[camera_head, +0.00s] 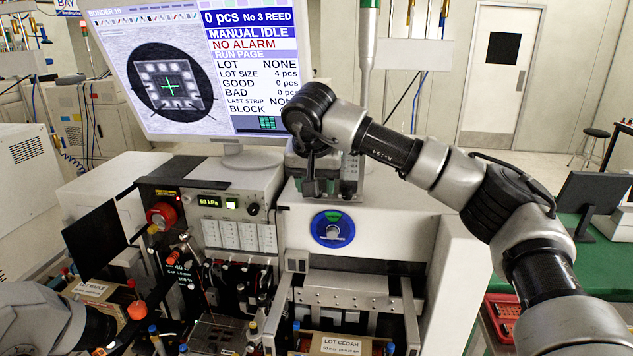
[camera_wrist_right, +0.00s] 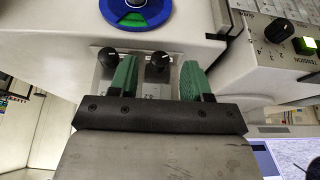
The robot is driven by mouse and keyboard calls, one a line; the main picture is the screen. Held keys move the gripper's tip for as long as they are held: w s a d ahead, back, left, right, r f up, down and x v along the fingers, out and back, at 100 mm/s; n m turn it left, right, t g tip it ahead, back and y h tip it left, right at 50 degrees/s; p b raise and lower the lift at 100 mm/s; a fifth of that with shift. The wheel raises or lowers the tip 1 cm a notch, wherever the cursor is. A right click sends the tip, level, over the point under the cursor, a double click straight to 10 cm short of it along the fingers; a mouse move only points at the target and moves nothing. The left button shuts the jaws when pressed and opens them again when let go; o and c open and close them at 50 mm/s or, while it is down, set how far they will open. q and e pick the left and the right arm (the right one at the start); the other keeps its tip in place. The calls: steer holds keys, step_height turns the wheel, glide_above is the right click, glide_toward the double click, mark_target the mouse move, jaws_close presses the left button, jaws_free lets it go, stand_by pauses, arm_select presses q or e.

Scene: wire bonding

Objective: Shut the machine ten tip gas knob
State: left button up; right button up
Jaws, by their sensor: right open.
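A pale panel with two black knobs stands on top of the white machine. In the right wrist view the right-hand knob (camera_wrist_right: 158,61) is between the green fingers of my right gripper (camera_wrist_right: 160,76), with space on both sides. The left-hand knob (camera_wrist_right: 107,57) is outside the fingers, beside the left one. I cannot read which knob is tip gas. In the head view my right gripper (camera_head: 313,188) points down in front of this panel (camera_head: 349,186) and partly hides it. It is open and empty. My left arm (camera_head: 40,318) enters low at left; its gripper is not visible.
A monitor (camera_head: 190,70) headed "BONDER 10" stands behind. A blue dial (camera_head: 332,229) is on the machine's front. The tension knob (camera_wrist_right: 279,32) is on the neighbouring control box (camera_head: 222,200). A lot box (camera_head: 338,345) and small parts crowd the lower front.

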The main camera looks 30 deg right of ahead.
arm_select(q)
steer(key=shift+w+d+r, duration=0.1)
steer(key=shift+w+r, duration=0.15)
steer(key=shift+w, duration=0.25)
steer(key=shift+w+d+r, duration=0.1)
steer(key=shift+w+r, duration=0.1)
steer(key=shift+w, duration=0.25)
arm_select(e)
steer(key=shift+x, duration=1)
arm_select(q)
steer(key=shift+s, duration=0.1)
arm_select(e)
jaws_close()
arm_select(q)
step_height(320, 180, down, 8)
steer(key=b, duration=0.7)
steer(key=shift+s+b, duration=0.3)
arm_select(e)
steer(key=t+y, duration=0.2)
steer(key=m+t+y, duration=0.1)
steer(key=y, duration=0.1)
steer(key=shift+s+d+f, duration=0.1)
steer(key=shift+s+d, duration=0.15)
steer(key=shift+d, duration=0.1)
